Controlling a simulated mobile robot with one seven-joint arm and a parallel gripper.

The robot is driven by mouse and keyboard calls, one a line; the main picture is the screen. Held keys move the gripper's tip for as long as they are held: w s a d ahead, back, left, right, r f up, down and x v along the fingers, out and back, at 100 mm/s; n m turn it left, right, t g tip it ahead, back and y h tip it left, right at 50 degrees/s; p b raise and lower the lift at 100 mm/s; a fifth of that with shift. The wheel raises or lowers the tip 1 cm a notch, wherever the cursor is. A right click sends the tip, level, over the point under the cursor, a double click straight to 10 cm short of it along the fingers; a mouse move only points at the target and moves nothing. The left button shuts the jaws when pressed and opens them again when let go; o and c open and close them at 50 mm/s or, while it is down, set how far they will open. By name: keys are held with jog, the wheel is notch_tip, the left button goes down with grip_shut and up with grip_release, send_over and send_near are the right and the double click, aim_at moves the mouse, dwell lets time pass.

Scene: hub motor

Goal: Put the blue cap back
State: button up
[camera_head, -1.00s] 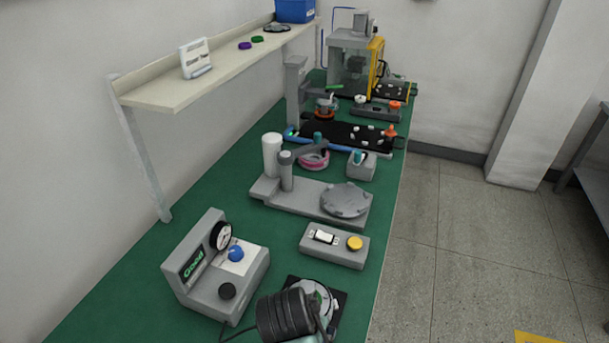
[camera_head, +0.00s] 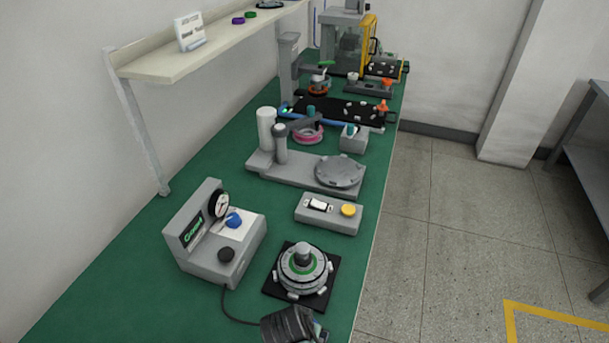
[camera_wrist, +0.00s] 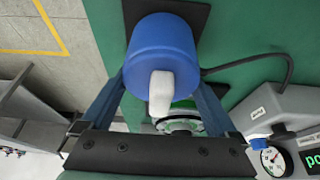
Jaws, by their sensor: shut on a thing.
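A blue cap (camera_wrist: 160,45) with a pale stub on its near face is held between the two fingers of my gripper (camera_wrist: 162,75) in the wrist view. The hub motor (camera_head: 304,271) sits on a black square mat (camera_head: 325,298) on the green bench. It shows a green ring and a grey centre post, with no cap over them. In the wrist view the hub motor (camera_wrist: 182,124) is partly hidden beyond the cap and gripper. I cannot make out the cap or fingers in the head view; only a dark cylindrical part shows at its bottom edge.
A grey gauge box (camera_head: 245,258) with dial, blue knob and black knob stands left of the motor; a cable runs from it. A button box (camera_head: 328,214) and a plate fixture (camera_head: 300,174) stand behind. A shelf (camera_head: 190,60) overhangs the left side.

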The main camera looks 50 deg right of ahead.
jog(key=shift+f, duration=0.15)
jog(key=o, duration=1.3)
jog(key=v, duration=1.2)
jog(key=shift+a, duration=0.1)
